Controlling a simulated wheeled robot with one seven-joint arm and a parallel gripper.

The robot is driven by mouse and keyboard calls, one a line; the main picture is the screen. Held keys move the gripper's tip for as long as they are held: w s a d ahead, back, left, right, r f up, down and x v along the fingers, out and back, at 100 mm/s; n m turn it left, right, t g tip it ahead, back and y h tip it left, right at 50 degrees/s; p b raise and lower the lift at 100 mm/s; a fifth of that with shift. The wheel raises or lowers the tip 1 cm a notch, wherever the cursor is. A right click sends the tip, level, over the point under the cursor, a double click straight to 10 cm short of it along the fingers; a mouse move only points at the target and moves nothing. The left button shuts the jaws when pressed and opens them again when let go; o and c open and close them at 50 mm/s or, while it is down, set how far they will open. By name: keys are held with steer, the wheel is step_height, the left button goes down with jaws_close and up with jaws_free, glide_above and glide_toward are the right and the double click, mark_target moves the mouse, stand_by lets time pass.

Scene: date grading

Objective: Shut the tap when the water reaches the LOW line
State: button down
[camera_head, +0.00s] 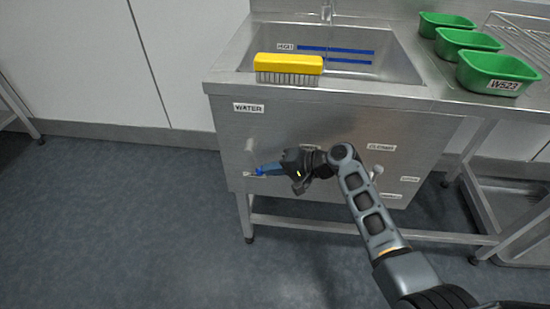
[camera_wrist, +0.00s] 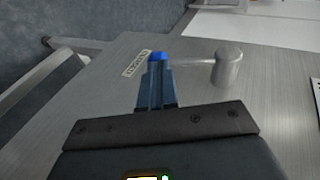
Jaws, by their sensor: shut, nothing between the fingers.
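The steel sink (camera_head: 395,75) has two blue lines inside its back wall, an upper line (camera_head: 345,51) beside a HIGH label and a lower line (camera_head: 350,61). No LOW label is readable, and I cannot tell the water level. A spout (camera_head: 327,11) stands behind the basin. On the front panel below the WATER label (camera_head: 249,108) is a pale tap handle (camera_head: 250,147). In the wrist view its grey hub (camera_wrist: 228,66) and lever show, with a bright blue end (camera_wrist: 160,57). My gripper (camera_head: 266,170) is shut and empty, its fingertips at that blue end, possibly touching; the wrist view shows the fingers (camera_wrist: 158,82).
A yellow brush (camera_head: 288,64) lies on the sink's front rim. Several green tubs (camera_head: 482,72) stand on the right counter beside a wire rack (camera_head: 525,35). A second pale knob (camera_head: 377,171) is on the panel behind my arm. The floor at left is clear.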

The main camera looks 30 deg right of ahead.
steer(key=w+a+f+t+y+b, duration=0.1)
steer(key=b, duration=0.3)
steer(key=shift+a+f+t+y, duration=0.25)
steer(key=shift+f+t+y, duration=0.05)
steer(key=shift+f+y, duration=0.1)
steer(key=shift+w+a+b, duration=0.15)
steer(key=shift+b, duration=0.3)
steer(key=shift+r, duration=0.1)
